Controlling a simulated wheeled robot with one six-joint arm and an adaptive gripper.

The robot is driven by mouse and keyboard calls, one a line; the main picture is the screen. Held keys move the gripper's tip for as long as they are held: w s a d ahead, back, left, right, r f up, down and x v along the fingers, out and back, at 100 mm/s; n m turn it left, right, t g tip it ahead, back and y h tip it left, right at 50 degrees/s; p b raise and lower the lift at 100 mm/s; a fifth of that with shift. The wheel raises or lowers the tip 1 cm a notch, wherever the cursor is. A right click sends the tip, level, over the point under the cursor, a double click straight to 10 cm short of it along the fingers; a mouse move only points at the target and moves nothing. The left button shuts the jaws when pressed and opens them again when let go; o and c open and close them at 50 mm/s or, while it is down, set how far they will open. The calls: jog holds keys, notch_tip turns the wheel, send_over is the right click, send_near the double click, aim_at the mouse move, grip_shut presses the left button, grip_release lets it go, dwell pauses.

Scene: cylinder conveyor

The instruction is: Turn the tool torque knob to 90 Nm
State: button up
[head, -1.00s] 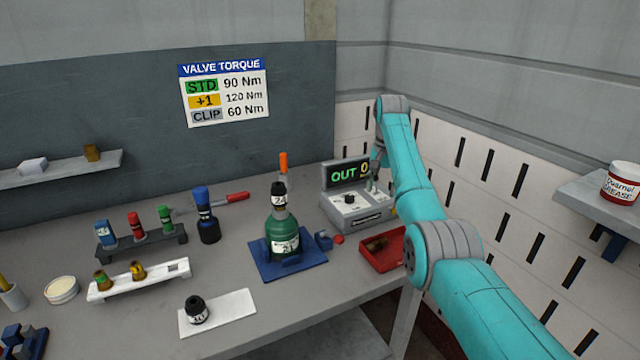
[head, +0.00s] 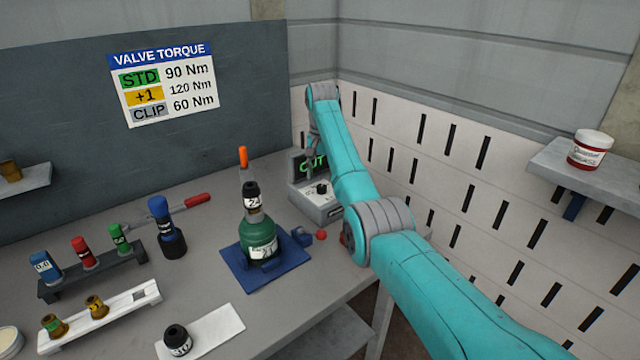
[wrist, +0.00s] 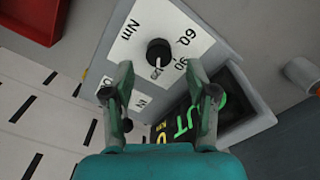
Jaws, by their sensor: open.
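The torque box (head: 308,205) stands at the back of the bench, its display partly hidden by my arm. Its black knob (head: 321,188) shows on the light top plate. In the wrist view the knob (wrist: 158,52) has a pale pointer mark, with "60", "90" and "Nm" printed around it. The mark points toward the picture's bottom, and I cannot tell which setting it reads. My gripper (wrist: 157,78) is open and empty, its fingertips apart just below the knob in that picture. They do not appear to touch it.
A valve-torque sign (head: 163,85) reads STD 90, +1 120, CLIP 60 Nm. A green bottle-shaped valve (head: 258,240) stands on a blue base left of the box. A red tray (wrist: 32,18) lies beside the box. A grease tub (head: 590,150) stands on the right shelf.

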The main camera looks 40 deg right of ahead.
aim_at(322, 186)
jog(key=shift+f, duration=1.9)
grip_shut()
